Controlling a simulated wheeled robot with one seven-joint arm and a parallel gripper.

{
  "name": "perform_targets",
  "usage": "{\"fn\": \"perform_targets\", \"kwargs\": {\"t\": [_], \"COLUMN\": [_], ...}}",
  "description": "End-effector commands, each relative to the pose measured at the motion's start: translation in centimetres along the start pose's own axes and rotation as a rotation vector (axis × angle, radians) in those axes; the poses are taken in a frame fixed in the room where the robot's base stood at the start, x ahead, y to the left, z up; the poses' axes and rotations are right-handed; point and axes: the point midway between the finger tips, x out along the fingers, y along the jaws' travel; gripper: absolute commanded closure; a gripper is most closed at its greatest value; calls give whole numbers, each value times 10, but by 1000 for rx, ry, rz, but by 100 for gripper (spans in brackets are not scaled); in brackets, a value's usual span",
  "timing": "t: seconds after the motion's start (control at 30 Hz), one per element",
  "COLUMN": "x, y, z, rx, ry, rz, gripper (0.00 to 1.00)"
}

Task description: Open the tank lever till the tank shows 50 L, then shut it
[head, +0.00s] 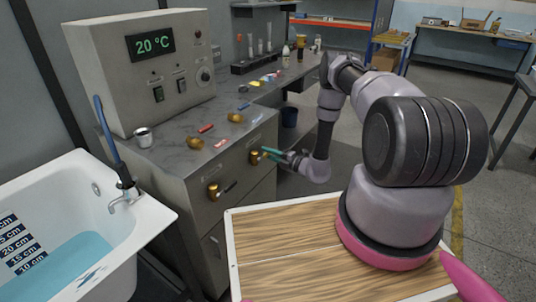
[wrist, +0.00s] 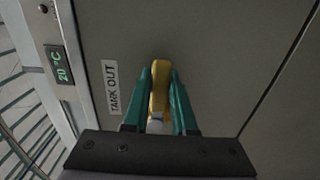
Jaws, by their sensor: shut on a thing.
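My gripper (head: 270,154) is at the cabinet front, its teal fingers shut on a yellow lever (wrist: 159,88) beside a label (wrist: 111,88) reading "TANK OUT". In the head view the brass base of this lever (head: 255,157) shows just left of the fingers. The gripper also shows in the wrist view (wrist: 160,76), one finger on each side of the lever. A panel display (head: 152,43) on the grey control box reads 20 °C; no litre reading shows in either view.
A second brass lever (head: 214,191) with a dark handle is on the cabinet front to the left. A white bathtub (head: 152,222) with a centimetre scale holds blue water (head: 80,258). A cup (head: 144,137) and small coloured items lie on the counter (head: 172,156).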

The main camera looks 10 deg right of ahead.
Motion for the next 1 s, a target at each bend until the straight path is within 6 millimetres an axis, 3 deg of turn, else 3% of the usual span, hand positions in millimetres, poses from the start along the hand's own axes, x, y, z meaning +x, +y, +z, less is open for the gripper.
{"fn": "perform_targets", "kwargs": {"t": [0.43,1.0], "x": [-1,-2], "y": [-9,-39], "z": [1,-12], "rx": [132,652], "ry": [-4,-3], "rz": [0,-1], "gripper": [100,100]}}
